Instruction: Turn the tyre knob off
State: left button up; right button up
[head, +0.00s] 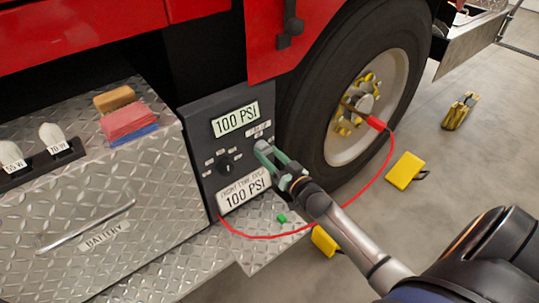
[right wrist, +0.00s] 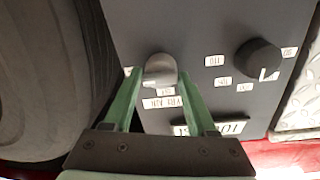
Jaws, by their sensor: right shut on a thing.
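The dark control panel (head: 196,118) carries two knobs and two displays reading 100 PSI, the lower one marked front tyre. The silver knob (right wrist: 160,70) is at the panel's right side, with small labels beside it. My right gripper (head: 265,151) is at this knob, its green fingers shut on its two sides; it also shows in the right wrist view (right wrist: 158,78). The fingers partly hide the knob in the head view. The black knob (head: 225,163) on the left has a white mark and several small labels around it; it also shows in the right wrist view (right wrist: 258,58). My left gripper is not in view.
A red hose (head: 355,197) loops from below the panel to the big wheel (head: 310,110), close to my right arm. Yellow chocks (head: 405,171) lie on the floor. A diamond-plate box (head: 70,215) with sponges (head: 128,121) stands left; a green piece (head: 282,218) lies on the step.

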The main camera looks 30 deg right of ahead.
jog(key=shift+a, duration=0.1)
jog(key=n, duration=0.5)
jog(key=shift+n, duration=0.3)
jog(key=shift+f+n, duration=0.1)
jog(key=shift+n, duration=0.8)
jog(key=shift+n+t, duration=0.3)
jog(key=shift+n, duration=0.7)
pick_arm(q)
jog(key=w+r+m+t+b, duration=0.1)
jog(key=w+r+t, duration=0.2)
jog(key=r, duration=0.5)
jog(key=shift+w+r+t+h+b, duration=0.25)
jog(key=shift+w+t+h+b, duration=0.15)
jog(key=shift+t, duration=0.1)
pick_arm(e)
jog(key=shift+f+n+y, duration=0.1)
jog(key=shift+n+y, duration=0.5)
jog(key=shift+n, duration=4.1)
